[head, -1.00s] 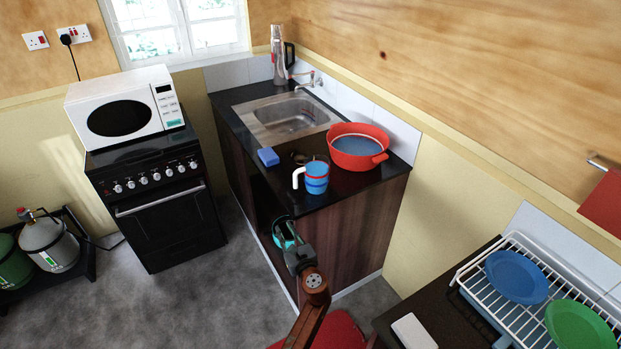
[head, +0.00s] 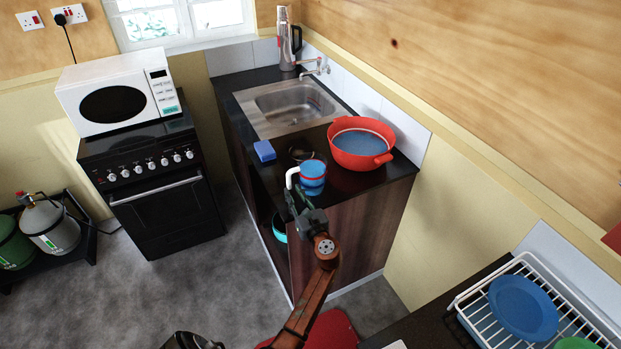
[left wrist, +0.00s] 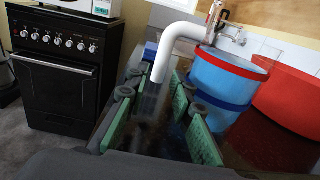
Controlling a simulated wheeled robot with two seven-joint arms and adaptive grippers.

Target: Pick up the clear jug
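The jug (head: 313,180) stands upright near the front edge of the dark counter. It looks light blue with a red band, not plainly clear, and has a white handle on its left side. In the left wrist view the jug (left wrist: 222,82) is large, just beyond the fingers, with its white handle (left wrist: 178,38) hanging down above the gap between them. My left gripper (head: 301,199) is at the counter's front edge, close to the handle. In the left wrist view its green-padded fingers (left wrist: 155,95) are apart with nothing clasped; handle contact cannot be told.
A red pot (head: 362,145) stands right behind the jug. A dark round item (head: 301,152), a blue sponge (head: 264,151) and the sink (head: 291,108) are also on the counter (head: 345,186). A teal item (head: 279,229) sits in the opening below.

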